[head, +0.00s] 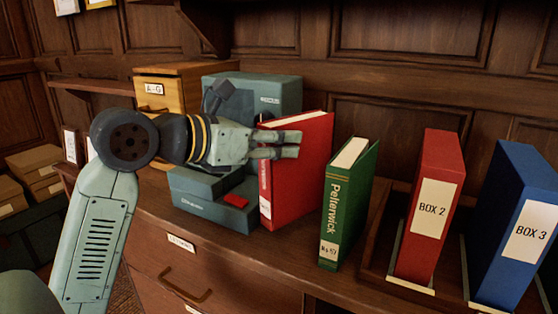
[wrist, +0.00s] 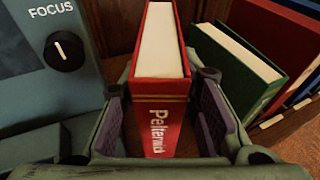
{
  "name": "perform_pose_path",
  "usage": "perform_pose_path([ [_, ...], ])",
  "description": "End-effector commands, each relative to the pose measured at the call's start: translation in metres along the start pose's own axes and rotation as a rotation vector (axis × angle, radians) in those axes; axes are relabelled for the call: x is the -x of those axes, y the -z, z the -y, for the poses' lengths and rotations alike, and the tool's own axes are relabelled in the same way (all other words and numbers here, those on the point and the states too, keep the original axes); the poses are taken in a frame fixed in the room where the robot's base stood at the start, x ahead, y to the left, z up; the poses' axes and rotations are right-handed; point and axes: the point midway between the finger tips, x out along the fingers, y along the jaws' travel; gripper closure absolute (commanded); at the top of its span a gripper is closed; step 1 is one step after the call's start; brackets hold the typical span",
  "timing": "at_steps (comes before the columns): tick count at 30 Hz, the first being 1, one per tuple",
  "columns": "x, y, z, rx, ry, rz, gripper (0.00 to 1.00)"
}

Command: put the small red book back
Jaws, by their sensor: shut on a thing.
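A red book (head: 308,178) stands upright on the wooden counter, or just above it; I cannot tell which. It is left of a green book and close beside a teal machine. In the wrist view the red book (wrist: 160,125) sits between the two fingers, its spine lettered "Pelterwick" and its pale page edges facing up. My gripper (head: 290,144) reaches in from the left and is shut on the red book near its upper part; it also shows in the wrist view (wrist: 161,100). The fingers hide part of the spine in the head view.
The green book (head: 349,200) stands close to the right. Further right are a red BOX 2 binder (head: 436,200) and a blue BOX 3 binder (head: 520,225) in wooden slots. The teal machine (head: 270,92) and a wooden drawer box (head: 175,83) are behind left.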

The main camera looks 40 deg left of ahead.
Motion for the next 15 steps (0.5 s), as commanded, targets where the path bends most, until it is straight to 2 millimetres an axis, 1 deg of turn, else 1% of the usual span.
perform_pose_path([
  [3,-0.003,0.015,0.000,0.001,-0.001,0.005,1.00],
  [7,-0.007,0.029,0.000,0.001,-0.001,0.006,1.00],
  [10,-0.008,0.033,0.000,-0.001,-0.001,0.005,1.00],
  [15,-0.008,0.033,0.000,-0.002,-0.001,0.005,1.00],
])
